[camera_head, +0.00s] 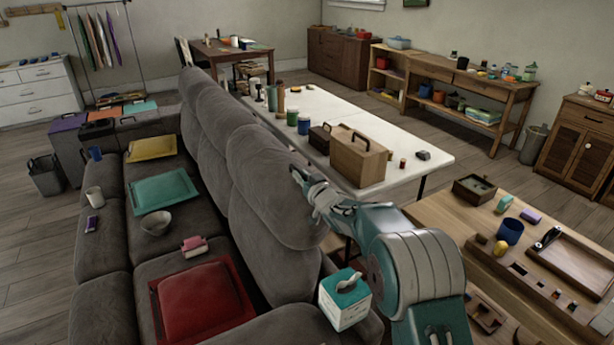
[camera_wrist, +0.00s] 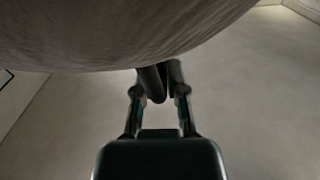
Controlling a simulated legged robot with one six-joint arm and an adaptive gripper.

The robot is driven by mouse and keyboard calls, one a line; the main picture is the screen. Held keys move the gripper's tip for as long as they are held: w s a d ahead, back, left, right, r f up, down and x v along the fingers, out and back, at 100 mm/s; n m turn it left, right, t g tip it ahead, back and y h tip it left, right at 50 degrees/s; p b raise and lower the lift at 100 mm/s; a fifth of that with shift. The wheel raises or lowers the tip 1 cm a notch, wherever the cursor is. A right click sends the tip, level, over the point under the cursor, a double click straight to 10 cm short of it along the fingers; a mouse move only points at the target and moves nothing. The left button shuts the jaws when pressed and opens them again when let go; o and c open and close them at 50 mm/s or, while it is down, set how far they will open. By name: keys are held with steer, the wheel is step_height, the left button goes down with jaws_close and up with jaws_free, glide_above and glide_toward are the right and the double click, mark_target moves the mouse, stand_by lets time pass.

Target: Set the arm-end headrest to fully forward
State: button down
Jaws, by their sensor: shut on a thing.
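The grey sofa's arm-end headrest (camera_head: 264,178) is the nearest of a row of upright padded headrests, and it leans little if at all that I can see. My gripper (camera_head: 298,176) is at its right, rear edge, with my arm coming in from the lower right. In the wrist view the headrest (camera_wrist: 120,30) fills the top of the picture. The fingertips are partly hidden by the padding.
A teal and white tissue box (camera_head: 345,302) stands on the near armrest, close to my arm. Behind the sofa are a white table (camera_head: 410,150) with a wooden box (camera_head: 358,160) and a wooden workbench (camera_head: 425,212). Trays and a bowl (camera_head: 156,223) lie on the seats.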

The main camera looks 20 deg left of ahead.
mark_target(278, 195)
steer(key=s+a+n, duration=0.1)
steer(key=s+a, duration=0.1)
steer(key=s+a+n, duration=0.2)
steer(key=s+a, duration=0.1)
steer(key=shift+s+r, duration=0.1)
steer(key=shift+s, duration=0.25)
steer(key=s+a+f+n, duration=0.2)
steer(key=s+a, duration=0.3)
steer(key=s, duration=0.1)
steer(key=shift+s+a+f+n, duration=0.25)
steer(key=shift+s+f+n, duration=0.05)
steer(key=shift+f+n, duration=0.1)
steer(key=c, duration=0.7)
jaws_free()
steer(key=shift+s+a+f, duration=0.1)
steer(key=shift+a, duration=0.15)
